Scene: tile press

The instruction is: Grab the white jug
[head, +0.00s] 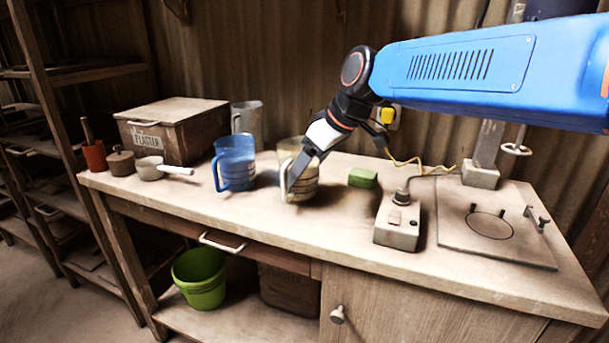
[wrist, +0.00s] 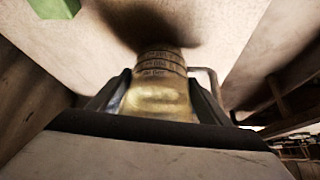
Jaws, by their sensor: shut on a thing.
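The white jug (head: 305,186) stands on the workbench and looks off-white with a yellowish tint. It has dark measuring marks and a handle. My gripper (head: 296,178) reaches down to it from the upper right and is shut on it. In the wrist view the jug (wrist: 160,98) sits between the two fingers of my gripper (wrist: 162,92), with its handle to the right. The gripper hides part of the jug in the head view. Whether its base touches the bench is hard to tell.
A blue jug (head: 235,163) stands close left, with a grey jug (head: 247,118) behind it. A plaster box (head: 172,130), a white pan (head: 150,168) and a red pot (head: 95,156) are farther left. A green block (head: 362,178) and a switch box (head: 397,222) are to the right.

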